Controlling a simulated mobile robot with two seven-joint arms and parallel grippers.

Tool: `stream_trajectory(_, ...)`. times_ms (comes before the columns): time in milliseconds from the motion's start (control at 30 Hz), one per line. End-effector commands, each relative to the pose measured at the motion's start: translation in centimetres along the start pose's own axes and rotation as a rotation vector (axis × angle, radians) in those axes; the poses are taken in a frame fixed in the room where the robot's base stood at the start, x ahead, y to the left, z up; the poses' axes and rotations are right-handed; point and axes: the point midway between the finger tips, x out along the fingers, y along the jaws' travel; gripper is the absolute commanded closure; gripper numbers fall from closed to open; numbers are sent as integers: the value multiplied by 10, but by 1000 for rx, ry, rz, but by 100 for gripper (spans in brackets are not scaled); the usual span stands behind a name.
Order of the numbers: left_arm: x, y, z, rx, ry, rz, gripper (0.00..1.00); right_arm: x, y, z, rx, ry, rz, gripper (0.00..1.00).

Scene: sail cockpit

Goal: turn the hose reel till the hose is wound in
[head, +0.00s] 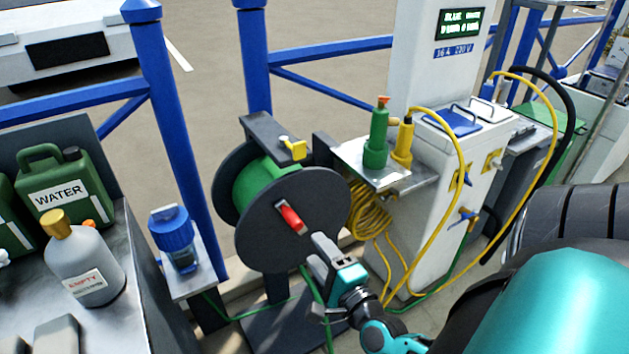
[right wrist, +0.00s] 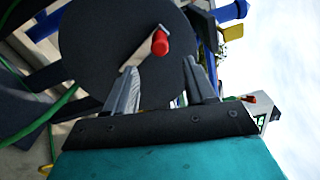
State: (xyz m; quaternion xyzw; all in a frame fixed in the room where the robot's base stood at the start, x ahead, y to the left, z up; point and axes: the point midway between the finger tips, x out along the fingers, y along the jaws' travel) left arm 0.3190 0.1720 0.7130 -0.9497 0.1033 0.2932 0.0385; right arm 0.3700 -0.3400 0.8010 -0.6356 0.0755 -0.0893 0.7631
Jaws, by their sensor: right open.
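The hose reel (head: 305,225) has dark round side discs, with green hose (head: 262,183) wound between them. A red crank handle (head: 290,217) sits on a light arm on its near disc; the handle also shows in the right wrist view (right wrist: 160,43). Green hose (head: 262,313) also trails on the ground below the reel. My right gripper (head: 320,258) is below and to the right of the handle, in front of the disc. In the right wrist view, its fingers (right wrist: 161,66) are open and empty, with the handle just beyond the gap. My left gripper is out of view.
A yellow-topped bracket (head: 292,148) sits above the reel. A shelf (head: 385,170) with green and yellow nozzles and a coiled yellow cord (head: 370,212) stand to the right, beside the white pedestal (head: 425,235). A blue-capped jar (head: 175,240) and blue railings (head: 180,140) are left.

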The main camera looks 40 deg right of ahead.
Motion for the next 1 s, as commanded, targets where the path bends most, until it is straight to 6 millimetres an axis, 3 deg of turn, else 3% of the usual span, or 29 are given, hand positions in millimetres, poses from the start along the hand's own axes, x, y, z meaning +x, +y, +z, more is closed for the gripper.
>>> stream_trajectory(167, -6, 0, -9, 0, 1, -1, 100, 2, -3, -1, -288, 4, 0, 45)
stream_trajectory(400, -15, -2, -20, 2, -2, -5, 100, 6, -3, -2, -980, 6, 1, 45)
stream_trajectory(600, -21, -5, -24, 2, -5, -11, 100, 8, -2, -2, -1464, 1, -1, 45)
stream_trajectory(800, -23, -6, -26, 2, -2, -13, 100, 9, 0, -2, -1690, -1, -3, 45)
stream_trajectory(1000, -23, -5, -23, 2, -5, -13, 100, 25, 1, -2, -1715, 0, -6, 45)
